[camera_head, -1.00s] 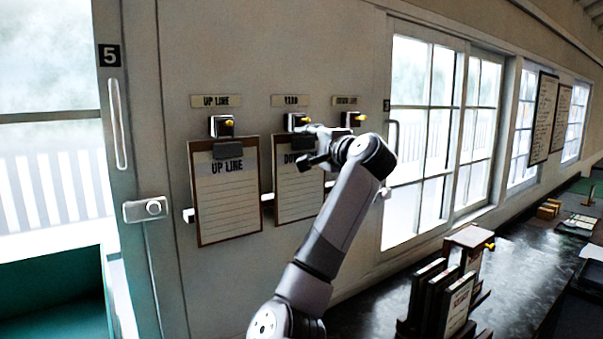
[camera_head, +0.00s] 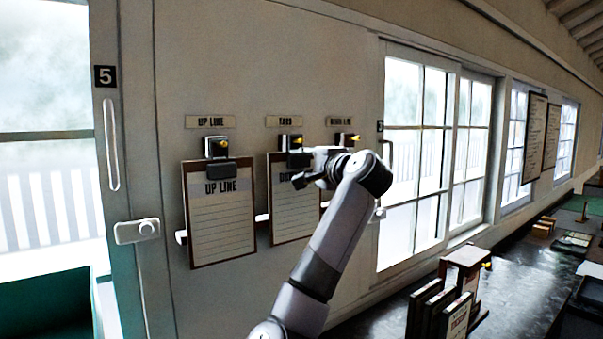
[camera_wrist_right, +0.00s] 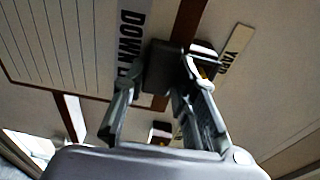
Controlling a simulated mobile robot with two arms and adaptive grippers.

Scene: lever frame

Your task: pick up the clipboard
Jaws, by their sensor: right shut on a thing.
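A brown clipboard headed "DOWN..." (camera_head: 288,211) hangs upright on the wall under the "YARD" sign. My right gripper (camera_head: 304,178) is at its top edge, and my wrist and arm hide the board's right part. In the right wrist view the right gripper (camera_wrist_right: 160,72) has its fingers on both sides of the clipboard's dark clip (camera_wrist_right: 161,66), shut on it; the board's lined sheet (camera_wrist_right: 62,42) shows at the left. Another clipboard, headed "UP LINE" (camera_head: 221,220), hangs to the left. My left gripper is not in view.
Yellow-tipped hooks sit under the "UP LINE" (camera_head: 210,122), "YARD" (camera_head: 284,121) and right-hand (camera_head: 340,121) signs. A door with a handle (camera_head: 138,231) is at the left. Windows (camera_head: 418,140) and a dark counter (camera_head: 520,268) with a book rack (camera_head: 466,258) are at the right.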

